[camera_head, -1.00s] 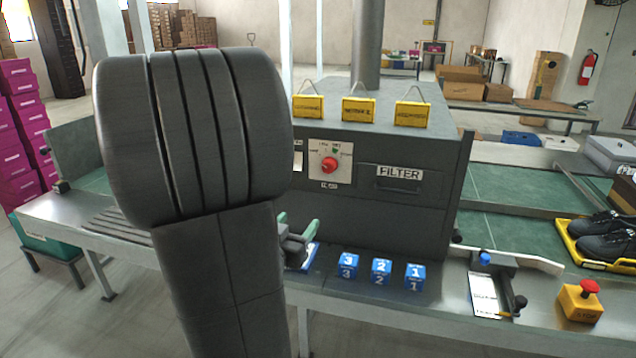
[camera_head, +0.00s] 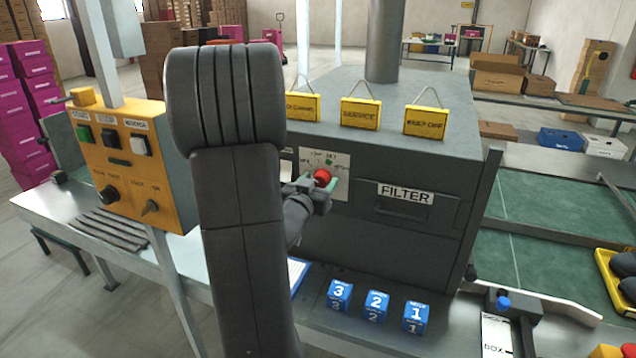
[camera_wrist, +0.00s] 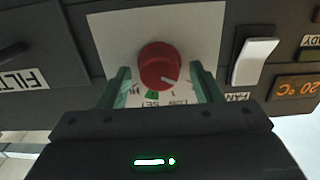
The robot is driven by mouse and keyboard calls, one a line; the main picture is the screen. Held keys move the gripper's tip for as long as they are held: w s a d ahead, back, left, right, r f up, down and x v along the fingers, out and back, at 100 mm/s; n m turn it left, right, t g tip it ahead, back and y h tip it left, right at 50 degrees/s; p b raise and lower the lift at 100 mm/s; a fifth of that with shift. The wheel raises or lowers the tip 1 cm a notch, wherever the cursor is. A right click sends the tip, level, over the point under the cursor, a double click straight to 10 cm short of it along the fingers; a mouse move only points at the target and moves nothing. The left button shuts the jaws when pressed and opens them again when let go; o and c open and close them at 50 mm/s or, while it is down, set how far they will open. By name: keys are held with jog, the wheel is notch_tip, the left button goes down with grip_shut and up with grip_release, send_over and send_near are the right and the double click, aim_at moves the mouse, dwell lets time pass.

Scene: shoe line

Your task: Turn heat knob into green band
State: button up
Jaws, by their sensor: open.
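The red heat knob (camera_wrist: 160,66) sits on a white plate (camera_wrist: 113,37) on the dark oven's front. In the wrist view, which is upside down, its white pointer line aims down and right, toward the LOW side. The green band (camera_wrist: 152,95) lies just below the knob, left of where the pointer aims. My gripper (camera_wrist: 164,84) is open, with one green finger on either side of the knob; I cannot tell whether they touch it. In the head view, my gripper (camera_head: 318,184) is right in front of the knob (camera_head: 323,176).
A white rocker switch (camera_wrist: 255,61) and an orange display reading 20 °C (camera_wrist: 296,87) are beside the knob plate. A FILTER drawer (camera_head: 404,204) is on its other side. Blue numbered blocks (camera_head: 376,305) stand on the ledge below. A yellow control box (camera_head: 128,160) stands at left.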

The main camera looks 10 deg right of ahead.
jog(key=c, duration=1)
jog(key=shift+f+m+b, duration=0.1)
jog(key=shift+m+b, duration=0.2)
jog(key=shift+b, duration=0.15)
jog(key=shift+f+m+b, duration=0.15)
jog(key=shift+m+b, duration=0.75)
jog(key=shift+b, duration=0.25)
jog(key=m+b, duration=0.5)
jog(key=shift+s+d, duration=0.1)
jog(key=m+b, duration=0.3)
jog(key=m, duration=0.1)
jog(key=shift+m+b, duration=1.55)
jog(key=shift+m, duration=0.65)
